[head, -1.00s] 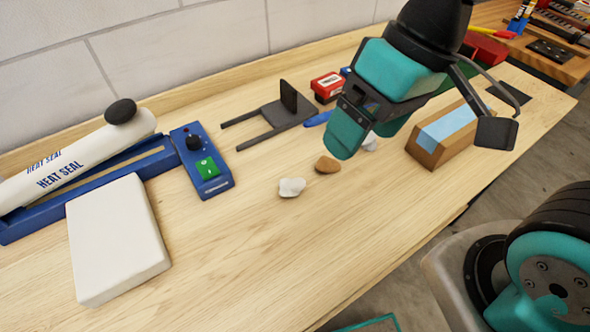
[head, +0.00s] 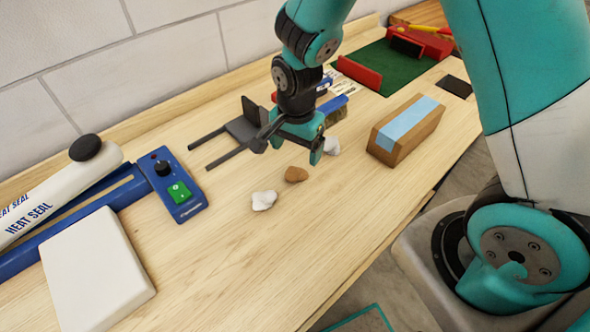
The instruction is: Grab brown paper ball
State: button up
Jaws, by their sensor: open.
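The brown paper ball (head: 296,174) lies on the wooden bench, a small crumpled lump. A white paper ball (head: 264,200) lies just to its left and nearer the front. Another white ball (head: 331,146) lies to its right, partly behind my gripper. My gripper (head: 288,150) is open and empty, with its fingers pointing down. In the picture it appears just above and behind the brown ball; its exact height over the bench is hard to tell.
A dark forked stand (head: 243,130) is behind my gripper. A wooden block with a blue top (head: 405,130) stands to the right. A blue heat sealer (head: 172,185) and white slab (head: 97,275) are at left. The front bench (head: 230,270) is clear.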

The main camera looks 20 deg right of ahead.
aim_at(295, 170)
jog(key=shift+w+f+p, duration=0.2)
jog(key=shift+f+p, duration=0.85)
jog(key=shift+f, duration=2.95)
jog(key=shift+c, duration=0.4)
jog(key=c, duration=0.8)
